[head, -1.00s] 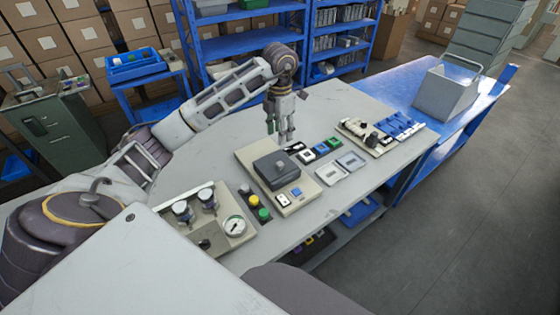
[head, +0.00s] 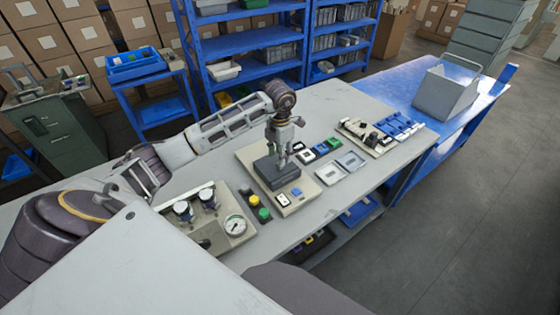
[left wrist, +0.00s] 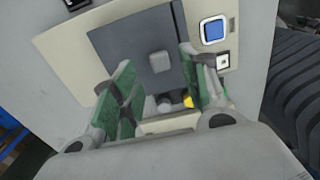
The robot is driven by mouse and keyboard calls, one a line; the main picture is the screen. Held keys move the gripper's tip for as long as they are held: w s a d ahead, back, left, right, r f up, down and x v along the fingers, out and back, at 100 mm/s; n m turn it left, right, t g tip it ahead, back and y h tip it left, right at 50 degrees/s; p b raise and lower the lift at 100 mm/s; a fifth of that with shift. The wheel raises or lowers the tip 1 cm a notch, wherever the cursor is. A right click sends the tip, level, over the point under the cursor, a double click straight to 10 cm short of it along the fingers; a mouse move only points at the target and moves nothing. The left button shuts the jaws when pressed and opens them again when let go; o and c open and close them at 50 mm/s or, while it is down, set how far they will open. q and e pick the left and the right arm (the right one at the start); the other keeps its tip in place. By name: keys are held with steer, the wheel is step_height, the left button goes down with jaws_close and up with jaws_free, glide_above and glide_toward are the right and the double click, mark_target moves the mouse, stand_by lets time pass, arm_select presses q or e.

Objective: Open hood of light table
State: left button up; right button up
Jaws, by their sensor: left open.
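The light table (head: 297,207) is a beige unit on the grey bench, with a dark grey square hood (head: 272,178) lying shut on it. My left gripper (head: 281,163) points down just over the hood. In the left wrist view its open green-padded fingers (left wrist: 157,68) stand apart with the knob in the gap between them; neither finger visibly touches it. In the head view the gripper hides the knob. My right gripper is not in view.
A blue button (left wrist: 214,30) and a small white switch sit on the unit beside the hood. A gauge panel (head: 207,215) and coloured buttons (head: 260,207) stand nearer.

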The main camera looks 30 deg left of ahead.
arm_select(q)
step_height(320, 180, down, 2)
steer(key=shift+f, duration=1)
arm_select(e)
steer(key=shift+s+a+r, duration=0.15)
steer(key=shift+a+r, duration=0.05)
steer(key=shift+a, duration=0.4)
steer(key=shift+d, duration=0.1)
arm_select(q)
jaws_close()
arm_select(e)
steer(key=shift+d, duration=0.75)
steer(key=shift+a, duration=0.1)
